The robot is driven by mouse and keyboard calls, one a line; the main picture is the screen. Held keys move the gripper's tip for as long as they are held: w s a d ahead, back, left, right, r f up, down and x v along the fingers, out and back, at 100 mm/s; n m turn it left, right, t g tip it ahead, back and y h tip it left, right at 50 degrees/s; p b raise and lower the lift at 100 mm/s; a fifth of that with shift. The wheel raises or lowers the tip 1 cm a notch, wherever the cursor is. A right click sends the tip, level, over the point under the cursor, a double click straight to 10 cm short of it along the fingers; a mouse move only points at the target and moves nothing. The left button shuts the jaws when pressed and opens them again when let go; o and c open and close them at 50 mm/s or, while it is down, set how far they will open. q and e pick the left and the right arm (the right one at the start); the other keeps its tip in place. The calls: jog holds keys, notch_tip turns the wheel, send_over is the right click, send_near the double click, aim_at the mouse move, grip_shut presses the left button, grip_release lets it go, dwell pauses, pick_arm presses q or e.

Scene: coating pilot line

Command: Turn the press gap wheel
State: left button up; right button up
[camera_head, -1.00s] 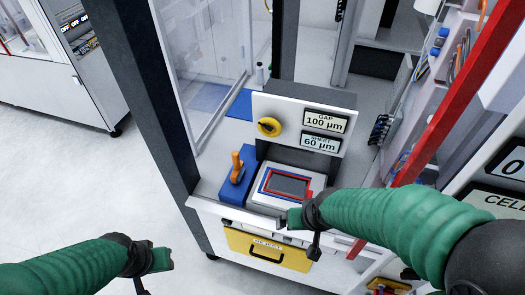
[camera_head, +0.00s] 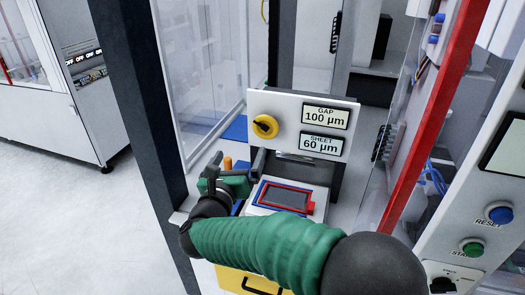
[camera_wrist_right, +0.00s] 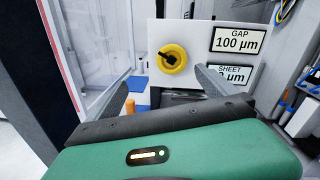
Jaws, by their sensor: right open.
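The press gap wheel (camera_head: 265,127) is a yellow round knob with a black pointer bar on the white press panel (camera_head: 290,112), left of the displays. It also shows in the right wrist view (camera_wrist_right: 174,64). My right gripper (camera_head: 236,161) is open and empty, below and slightly left of the wheel in the head view. In the right wrist view, its two grey fingers (camera_wrist_right: 165,83) stand apart, with the wheel ahead between and above them, not touched. The gap display (camera_head: 326,115) reads 100 µm and the sheet display (camera_head: 322,144) reads 60 µm. My left gripper is out of view.
An orange handle (camera_head: 227,163) stands close beside my right gripper. A tray with a blue and red frame (camera_head: 287,197) lies below the panel. A dark post (camera_head: 140,120) stands left and a red post (camera_head: 432,110) right. A yellow drawer (camera_head: 232,279) is below.

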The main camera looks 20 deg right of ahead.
jog(key=f+m+h, duration=0.1)
jog(key=m, duration=0.2)
send_near(264, 127)
jog(key=shift+g, duration=0.3)
jog(key=x, duration=0.2)
jog(key=p+x, duration=0.1)
jog(key=x, duration=0.2)
jog(key=p+x, duration=0.1)
jog(key=x, duration=0.2)
jog(key=shift+w+r, duration=0.25)
jog(key=shift+w, duration=0.05)
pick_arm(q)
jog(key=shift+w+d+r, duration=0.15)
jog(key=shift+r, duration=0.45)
pick_arm(e)
jog(key=shift+w+d, duration=0.3)
jog(key=shift+d, duration=0.05)
jog(key=shift+c, duration=0.3)
jog(key=shift+a, duration=0.1)
jog(key=c, duration=1.3)
jog(key=shift+c, duration=0.2)
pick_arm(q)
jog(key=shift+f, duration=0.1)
